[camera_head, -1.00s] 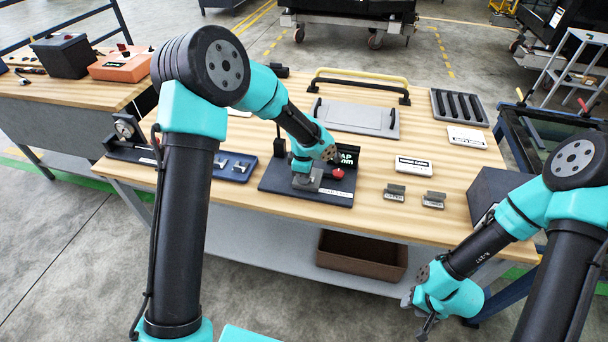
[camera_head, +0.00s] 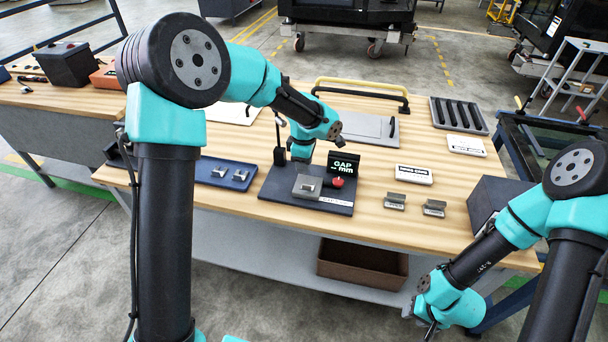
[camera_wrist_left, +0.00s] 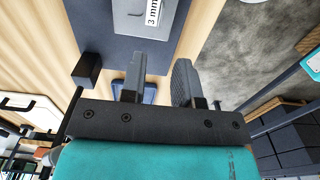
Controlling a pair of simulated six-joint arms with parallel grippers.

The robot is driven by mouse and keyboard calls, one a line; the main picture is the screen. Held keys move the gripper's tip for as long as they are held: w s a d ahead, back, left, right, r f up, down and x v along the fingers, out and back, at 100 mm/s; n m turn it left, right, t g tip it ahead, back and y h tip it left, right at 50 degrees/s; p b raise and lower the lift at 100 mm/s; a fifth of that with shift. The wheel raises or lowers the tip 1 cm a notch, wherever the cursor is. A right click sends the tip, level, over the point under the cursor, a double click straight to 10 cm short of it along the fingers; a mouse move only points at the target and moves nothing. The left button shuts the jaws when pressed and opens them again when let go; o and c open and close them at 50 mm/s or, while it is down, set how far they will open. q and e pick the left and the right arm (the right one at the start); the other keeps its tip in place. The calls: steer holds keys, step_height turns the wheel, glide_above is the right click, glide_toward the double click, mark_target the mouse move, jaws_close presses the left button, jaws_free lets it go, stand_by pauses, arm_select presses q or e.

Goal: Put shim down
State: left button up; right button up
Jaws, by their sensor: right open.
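My left gripper (camera_head: 302,158) is above and behind the grey block (camera_head: 307,187) on the dark gauge base (camera_head: 278,190). In the left wrist view its two fingers (camera_wrist_left: 162,72) stand apart with nothing between them. A grey metal piece with a "3 mm" label (camera_wrist_left: 152,14) lies ahead of the fingertips, apart from them. Two small labelled shims, (camera_head: 394,201) and (camera_head: 434,208), stand on the table to the right. My right gripper (camera_head: 428,322) is open, low in front of the table; its tips are hard to see.
A display reading "GAP mm" (camera_head: 343,166) and a red knob (camera_head: 337,182) are on the gauge base. A blue tray (camera_head: 205,172) with small metal pieces lies to the left. A white label block (camera_head: 414,174) lies right. A brown bin (camera_head: 362,263) sits on the lower shelf.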

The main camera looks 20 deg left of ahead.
arm_select(q)
steer(key=shift+r, duration=1.65)
